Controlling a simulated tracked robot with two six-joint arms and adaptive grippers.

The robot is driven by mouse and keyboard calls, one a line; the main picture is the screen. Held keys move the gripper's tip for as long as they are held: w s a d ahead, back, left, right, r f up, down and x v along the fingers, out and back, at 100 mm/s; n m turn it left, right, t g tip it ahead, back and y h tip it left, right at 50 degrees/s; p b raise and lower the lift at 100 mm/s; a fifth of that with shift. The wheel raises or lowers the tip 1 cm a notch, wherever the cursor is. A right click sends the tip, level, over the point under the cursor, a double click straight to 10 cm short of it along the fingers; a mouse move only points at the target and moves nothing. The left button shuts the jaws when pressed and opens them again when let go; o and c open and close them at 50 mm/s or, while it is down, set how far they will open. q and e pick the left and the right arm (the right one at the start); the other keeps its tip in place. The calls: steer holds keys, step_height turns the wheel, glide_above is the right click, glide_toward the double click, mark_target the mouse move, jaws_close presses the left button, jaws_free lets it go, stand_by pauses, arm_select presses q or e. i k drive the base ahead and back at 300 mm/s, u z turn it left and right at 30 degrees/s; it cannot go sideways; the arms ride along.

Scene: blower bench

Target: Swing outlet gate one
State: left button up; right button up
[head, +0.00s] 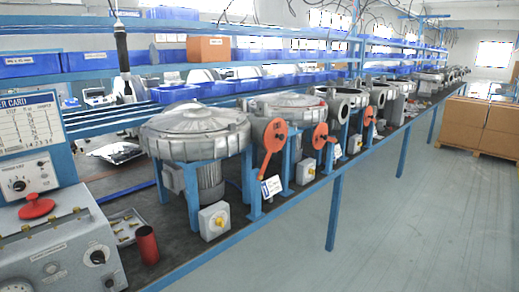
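The nearest blower (197,133) is a grey round housing on a blue stand. Beside it is an orange outlet gate (275,134), a disc with an arm slanting down to the lower left. A white tag (271,187) hangs below that arm; its print is too small to read. A second orange gate (320,136) and a third (369,112) are farther along the row. I cannot tell from the frame which number each gate bears. Neither of my grippers shows in the head view.
A grey control box (55,250) with a red knob (37,206) stands at the front left. A red cylinder (147,245) and a tray of small parts (124,226) are beside it. A switch box (213,221) stands before the blower. The floor aisle (420,220) is clear.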

mark_target(276, 135)
steer(key=z, duration=0.25)
steer(key=i, duration=1.05)
steer(key=u, duration=2.6)
steer(key=k, duration=1.05)
steer(key=z, duration=1.2)
